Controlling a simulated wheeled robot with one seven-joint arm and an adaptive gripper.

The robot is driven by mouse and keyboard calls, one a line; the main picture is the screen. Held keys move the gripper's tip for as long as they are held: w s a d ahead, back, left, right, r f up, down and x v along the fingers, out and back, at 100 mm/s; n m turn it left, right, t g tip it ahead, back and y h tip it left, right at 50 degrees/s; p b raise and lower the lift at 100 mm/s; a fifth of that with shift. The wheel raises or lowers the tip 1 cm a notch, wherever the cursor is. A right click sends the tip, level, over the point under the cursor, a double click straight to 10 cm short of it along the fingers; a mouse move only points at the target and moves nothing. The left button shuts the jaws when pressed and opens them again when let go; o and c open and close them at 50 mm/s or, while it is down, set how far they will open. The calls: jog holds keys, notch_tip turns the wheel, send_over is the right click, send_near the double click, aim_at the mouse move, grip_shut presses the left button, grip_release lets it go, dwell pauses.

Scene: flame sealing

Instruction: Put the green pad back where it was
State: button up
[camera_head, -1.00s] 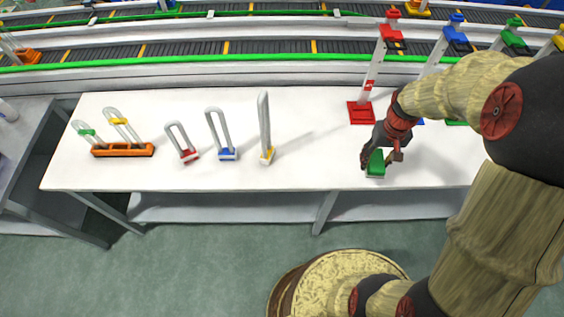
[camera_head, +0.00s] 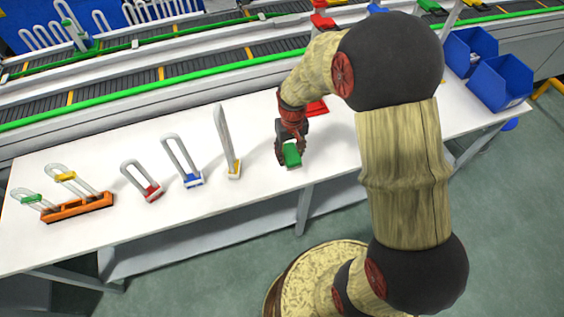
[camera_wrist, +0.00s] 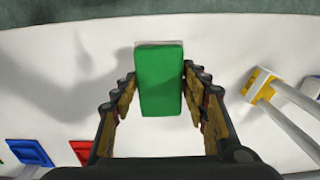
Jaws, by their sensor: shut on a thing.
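The green pad (camera_head: 292,155) is a rectangular block in my gripper (camera_head: 291,150) over the front part of the white table. In the wrist view the pad (camera_wrist: 160,80) sits between the two fingers of my gripper (camera_wrist: 160,92), which are shut on it. A shadow lies to the left of the pad on the table; I cannot tell its exact height. The top of the green stand (camera_head: 430,5) shows at the back right; my arm hides the rest of it.
Left of my gripper stand loops with yellow (camera_head: 233,170), blue (camera_head: 193,180) and red (camera_head: 152,193) bases. An orange rack (camera_head: 78,208) is further left. The red stand's base (camera_head: 317,107) is behind; the blue base (camera_wrist: 28,152) shows in the wrist view. Blue bins (camera_head: 500,85) stand at the right.

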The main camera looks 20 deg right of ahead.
jog(key=f, duration=0.1)
jog(key=w+a+f, duration=0.2)
jog(key=shift+f+b, duration=0.25)
jog(key=shift+b, duration=0.15)
jog(key=shift+w+f+b, duration=0.1)
jog(key=shift+f+b, duration=0.25)
jog(key=shift+f, duration=1.15)
jog(key=shift+f, duration=0.15)
jog(key=o, duration=1.1)
